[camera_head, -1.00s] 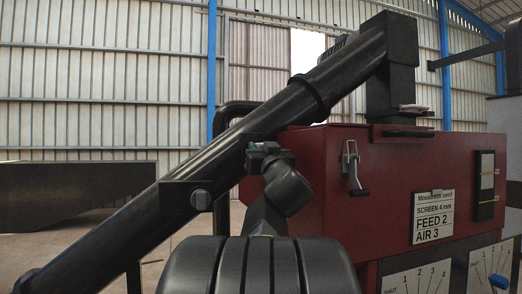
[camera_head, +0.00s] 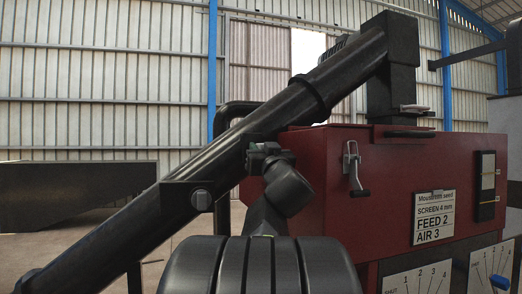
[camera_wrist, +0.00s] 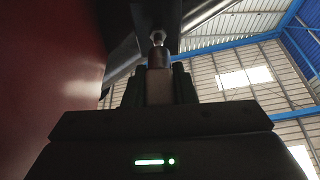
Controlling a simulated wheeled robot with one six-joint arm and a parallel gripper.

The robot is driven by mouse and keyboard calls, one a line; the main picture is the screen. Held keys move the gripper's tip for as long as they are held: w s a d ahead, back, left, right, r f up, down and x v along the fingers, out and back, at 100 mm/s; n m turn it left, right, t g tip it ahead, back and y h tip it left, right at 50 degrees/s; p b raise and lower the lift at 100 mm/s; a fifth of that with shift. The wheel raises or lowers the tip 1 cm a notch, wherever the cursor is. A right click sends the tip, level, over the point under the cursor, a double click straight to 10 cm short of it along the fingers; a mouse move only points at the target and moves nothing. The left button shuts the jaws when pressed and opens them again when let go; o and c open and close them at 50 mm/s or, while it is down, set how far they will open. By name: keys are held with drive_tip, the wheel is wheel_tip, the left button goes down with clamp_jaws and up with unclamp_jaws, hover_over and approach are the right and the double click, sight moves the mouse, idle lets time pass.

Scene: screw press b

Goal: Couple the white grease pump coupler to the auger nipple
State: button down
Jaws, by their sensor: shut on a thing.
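My gripper (camera_wrist: 159,84) is shut on the grease pump coupler (camera_wrist: 159,88), whose body shows as a dim, pale block between the fingers in the wrist view. Its metal nose (camera_wrist: 158,58) points up past the fingertips. A small bright nipple (camera_wrist: 158,37) stands right above the nose, on the dark underside of the auger. The two are in line and look very close; I cannot tell whether they touch or are joined. In the head view my gripper (camera_head: 264,150) is at the black slanting auger tube (camera_head: 290,108), and the coupler and nipple are hidden.
The red machine housing (camera_head: 385,160) stands close on the right, with a latch (camera_head: 353,168) and a label (camera_head: 434,212). It fills the left of the wrist view. A bracket with a round knob (camera_head: 202,200) sits on the tube. A dark bin (camera_head: 75,190) stands at far left.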

drive_tip(key=shift+w, duration=0.1)
drive_tip(key=shift+w+a, duration=0.2)
drive_tip(key=shift+w, duration=0.45)
drive_tip(key=shift+w+a, duration=0.2)
drive_tip(key=shift+w, duration=0.4)
drive_tip(key=c, duration=1.1)
unclamp_jaws()
drive_tip(key=b+v, duration=0.3)
drive_tip(key=v, duration=1.1)
